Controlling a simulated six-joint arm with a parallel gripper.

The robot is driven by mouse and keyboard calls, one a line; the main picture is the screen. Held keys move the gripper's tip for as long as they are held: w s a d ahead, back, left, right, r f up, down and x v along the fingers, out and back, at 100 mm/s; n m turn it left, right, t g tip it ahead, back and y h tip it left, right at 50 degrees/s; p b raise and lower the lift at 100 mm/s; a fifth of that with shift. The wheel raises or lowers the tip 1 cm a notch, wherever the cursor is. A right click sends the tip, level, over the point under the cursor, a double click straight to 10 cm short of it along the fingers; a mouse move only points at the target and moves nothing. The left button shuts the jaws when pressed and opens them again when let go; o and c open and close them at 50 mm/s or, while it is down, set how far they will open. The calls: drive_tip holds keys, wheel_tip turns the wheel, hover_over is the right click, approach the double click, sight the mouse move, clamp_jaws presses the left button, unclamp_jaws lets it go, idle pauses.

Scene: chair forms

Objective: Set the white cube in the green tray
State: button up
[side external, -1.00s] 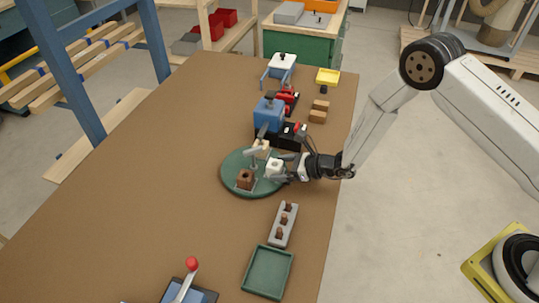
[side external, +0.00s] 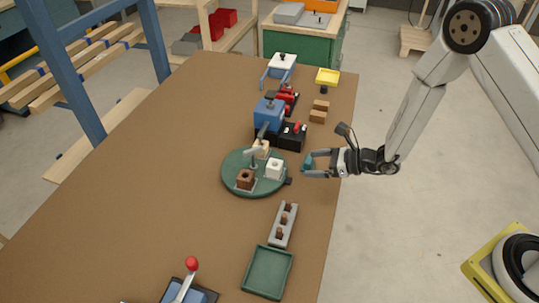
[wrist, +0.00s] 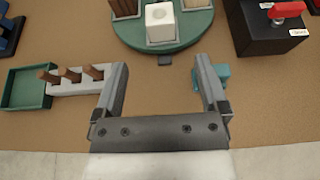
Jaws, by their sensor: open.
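The white cube (side external: 274,168) has a hole in its top and stands on the round green turntable (side external: 232,184), near its right edge. It also shows at the top of the wrist view (wrist: 163,24). The green tray (side external: 268,272) lies empty near the front of the table, and part of it shows at the left of the wrist view (wrist: 22,88). My gripper (side external: 306,164) is open and empty, to the right of the turntable and apart from the cube. In the wrist view its two fingers (wrist: 162,75) are spread with bare table between them.
A brown block (side external: 245,179) and a light wooden block (side external: 261,149) also stand on the turntable. A grey rack with brown pegs (side external: 283,225) lies between turntable and tray. A black box with a red switch (side external: 292,136) stands behind. A red-knobbed lever (side external: 191,265) is at the front.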

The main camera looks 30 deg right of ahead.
drive_tip(key=shift+v, duration=1.05)
drive_tip(key=shift+a, duration=0.1)
drive_tip(key=s+a+r+n+g+h, duration=0.1)
drive_tip(key=s+r+n+g, duration=0.5)
drive_tip(key=s+n+g, duration=0.5)
drive_tip(key=s+d+r+n+t+h, duration=0.2)
drive_tip(key=d+r+n+h, duration=0.1)
drive_tip(key=n, duration=0.5)
drive_tip(key=s+d+r+n+t+h, duration=0.2)
drive_tip(key=d+r+n+h, duration=0.1)
drive_tip(key=d+n+h, duration=0.2)
drive_tip(key=d+n, duration=0.2)
drive_tip(key=n, duration=0.1)
drive_tip(key=shift+s+d+r+h, duration=0.2)
drive_tip(key=shift+s+d+h, duration=0.1)
drive_tip(key=shift+s+d, duration=0.1)
